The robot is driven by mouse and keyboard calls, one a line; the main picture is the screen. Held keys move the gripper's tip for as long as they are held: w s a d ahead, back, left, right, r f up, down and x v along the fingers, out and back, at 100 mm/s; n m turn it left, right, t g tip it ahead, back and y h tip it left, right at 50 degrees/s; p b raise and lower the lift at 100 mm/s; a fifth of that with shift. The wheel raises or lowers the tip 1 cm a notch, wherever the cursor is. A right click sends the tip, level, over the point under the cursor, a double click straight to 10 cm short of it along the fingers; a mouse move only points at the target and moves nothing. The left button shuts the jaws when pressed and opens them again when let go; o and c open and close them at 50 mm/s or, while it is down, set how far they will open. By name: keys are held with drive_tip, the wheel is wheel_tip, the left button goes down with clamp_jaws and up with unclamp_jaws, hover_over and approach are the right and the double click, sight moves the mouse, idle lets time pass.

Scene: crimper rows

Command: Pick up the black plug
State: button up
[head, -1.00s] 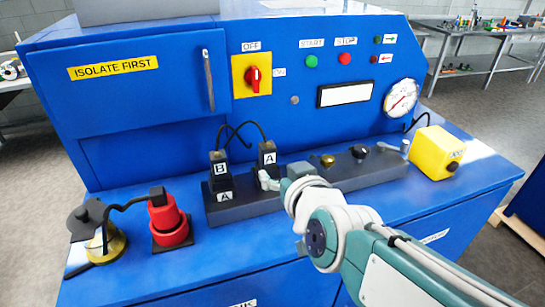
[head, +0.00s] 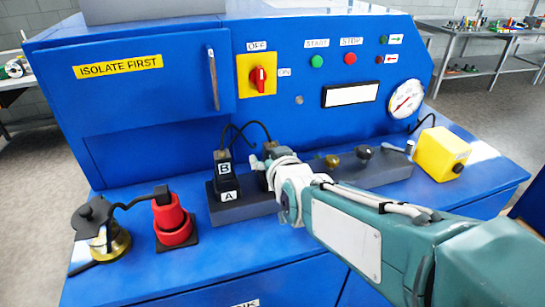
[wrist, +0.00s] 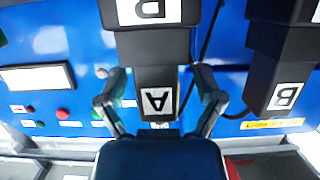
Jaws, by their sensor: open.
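Two black plugs with cables stand in a dark base on the blue bench. The plug marked B (head: 223,163) sits in the socket marked A (head: 228,195). The plug marked A (wrist: 158,98) shows upside down in the wrist view, in the socket block marked B (wrist: 150,14). In the head view its lower part is hidden behind my gripper (head: 262,171). My gripper is open, with one finger on each side of the plug marked A; it also shows in the wrist view (wrist: 160,78). I cannot tell whether the fingers touch it.
The plug marked B stands close beside in the wrist view (wrist: 284,85). A red connector (head: 172,220) and a brass-coloured fitting (head: 110,243) are at left. Knobs (head: 363,152) and a yellow box (head: 440,154) are at right. The blue panel (head: 160,130) rises behind.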

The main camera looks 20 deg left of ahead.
drive_tip(key=shift+w+d, duration=0.1)
drive_tip(key=shift+d, duration=0.05)
drive_tip(key=shift+c, duration=0.3)
clamp_jaws()
